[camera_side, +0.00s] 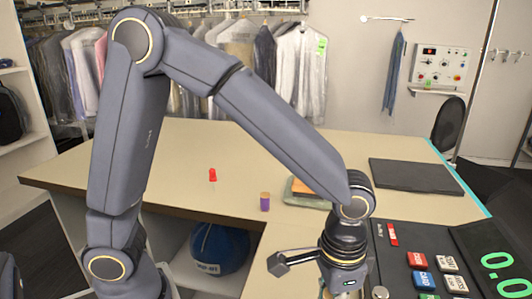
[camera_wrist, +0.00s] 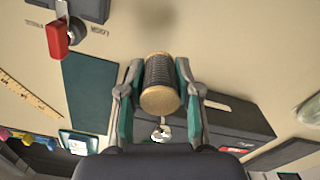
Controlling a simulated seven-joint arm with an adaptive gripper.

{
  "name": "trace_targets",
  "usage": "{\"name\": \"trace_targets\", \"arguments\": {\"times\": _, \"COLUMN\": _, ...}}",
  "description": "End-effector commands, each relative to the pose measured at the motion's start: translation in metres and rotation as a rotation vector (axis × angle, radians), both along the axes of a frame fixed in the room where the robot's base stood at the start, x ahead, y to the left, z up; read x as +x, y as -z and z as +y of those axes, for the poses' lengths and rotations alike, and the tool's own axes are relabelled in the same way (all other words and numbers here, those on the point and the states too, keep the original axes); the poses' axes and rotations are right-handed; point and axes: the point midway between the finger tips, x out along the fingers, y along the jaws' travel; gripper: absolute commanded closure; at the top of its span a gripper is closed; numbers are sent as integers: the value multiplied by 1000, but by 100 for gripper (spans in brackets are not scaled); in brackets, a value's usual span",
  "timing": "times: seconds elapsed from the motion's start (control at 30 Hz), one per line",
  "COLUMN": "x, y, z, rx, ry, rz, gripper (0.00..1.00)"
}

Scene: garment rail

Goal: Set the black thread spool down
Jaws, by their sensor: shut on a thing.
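The black thread spool (camera_wrist: 159,73) shows in the wrist view, with dark windings and pale wooden ends. My gripper (camera_wrist: 160,66) is shut on it, one finger on each side. The spool's round end faces the camera. A soft dark patch lies on the tan tabletop (camera_wrist: 215,50) beyond the spool, which seems to be held above the surface; its exact height cannot be told. In the side view, my wrist is at the lower right of centre, and the fingers and the spool are below the picture's edge.
The side view shows a purple spool (camera_side: 265,203), a red pin-like object (camera_side: 212,175), a stacked pad (camera_side: 305,190), a dark mat (camera_side: 415,176), and a dark unit with coloured keys and green digits (camera_side: 495,262). The wrist view shows a red object (camera_wrist: 56,40) and a dark box (camera_wrist: 238,122).

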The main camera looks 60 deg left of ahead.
Motion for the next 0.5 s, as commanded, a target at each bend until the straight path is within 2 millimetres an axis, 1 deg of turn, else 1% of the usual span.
{"name": "trace_targets", "arguments": {"times": 0.03, "x": -19, "y": -8, "z": -24, "rx": -1, "ry": 82, "rz": -3, "gripper": 91}}
{"name": "trace_targets", "arguments": {"times": 0.1, "x": -45, "y": -18, "z": -51, "rx": -2, "ry": 185, "rz": -2, "gripper": 91}}
{"name": "trace_targets", "arguments": {"times": 0.2, "x": -82, "y": -30, "z": -82, "rx": -2, "ry": 321, "rz": -2, "gripper": 91}}
{"name": "trace_targets", "arguments": {"times": 0.33, "x": -119, "y": -40, "z": -107, "rx": 0, "ry": 457, "rz": -1, "gripper": 91}}
{"name": "trace_targets", "arguments": {"times": 0.4, "x": -132, "y": -43, "z": -114, "rx": 0, "ry": 500, "rz": -1, "gripper": 91}}
{"name": "trace_targets", "arguments": {"times": 0.5, "x": -142, "y": -43, "z": -121, "rx": 1, "ry": 534, "rz": 0, "gripper": 91}}
